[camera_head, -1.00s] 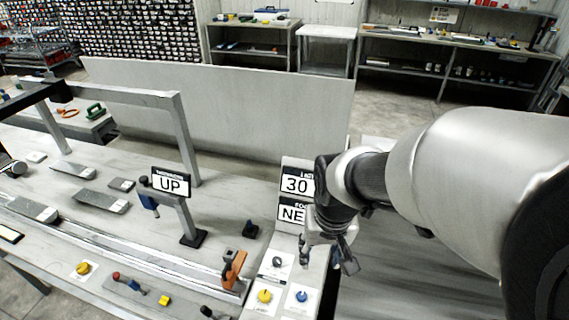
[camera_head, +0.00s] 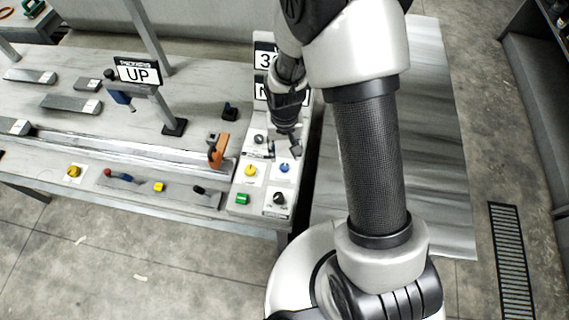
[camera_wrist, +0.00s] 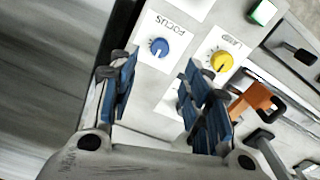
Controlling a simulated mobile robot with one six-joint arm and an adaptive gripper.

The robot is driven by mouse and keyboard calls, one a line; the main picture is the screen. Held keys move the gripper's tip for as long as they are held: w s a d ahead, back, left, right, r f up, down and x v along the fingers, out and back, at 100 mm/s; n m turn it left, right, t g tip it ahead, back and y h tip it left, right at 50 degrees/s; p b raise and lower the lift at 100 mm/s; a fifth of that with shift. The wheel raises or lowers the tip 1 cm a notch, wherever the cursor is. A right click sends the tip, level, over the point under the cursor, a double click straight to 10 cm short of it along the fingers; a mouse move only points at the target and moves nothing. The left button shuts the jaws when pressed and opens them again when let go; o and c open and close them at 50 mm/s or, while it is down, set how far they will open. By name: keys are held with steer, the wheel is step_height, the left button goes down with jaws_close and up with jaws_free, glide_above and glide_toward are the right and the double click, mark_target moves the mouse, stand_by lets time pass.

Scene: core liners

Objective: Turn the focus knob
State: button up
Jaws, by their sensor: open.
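The focus knob (camera_wrist: 158,47) is a round blue knob with a white pointer mark, on a white plate labelled FOCUS in the wrist view. It also shows in the head view (camera_head: 285,168) on the right side of the light control panel. My gripper (camera_wrist: 160,66) is open, with its blue-padded fingers apart and nothing between them. In the wrist view the knob appears just beyond the fingertips, roughly in line with the gap. In the head view my gripper (camera_head: 284,148) hangs above the panel, just behind the knob. I cannot tell the exact height between them.
A yellow LAMP knob (camera_wrist: 221,61) sits beside the focus knob. A green button (camera_head: 242,200) and a black knob (camera_head: 280,199) are nearer the panel's front edge. An orange-handled clamp (camera_head: 217,150) stands to the left. Two display signs stand behind the panel, partly hidden by my arm.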

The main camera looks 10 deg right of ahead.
mark_target(285, 166)
step_height(285, 166, down, 9)
steer(key=shift+f+b, duration=0.1)
steer(key=shift+b, duration=0.65)
steer(key=shift+c, duration=0.4)
jaws_close()
steer(key=m, duration=0.3)
steer(key=shift+b, duration=0.35)
steer(key=shift+o, duration=0.4)
jaws_free()
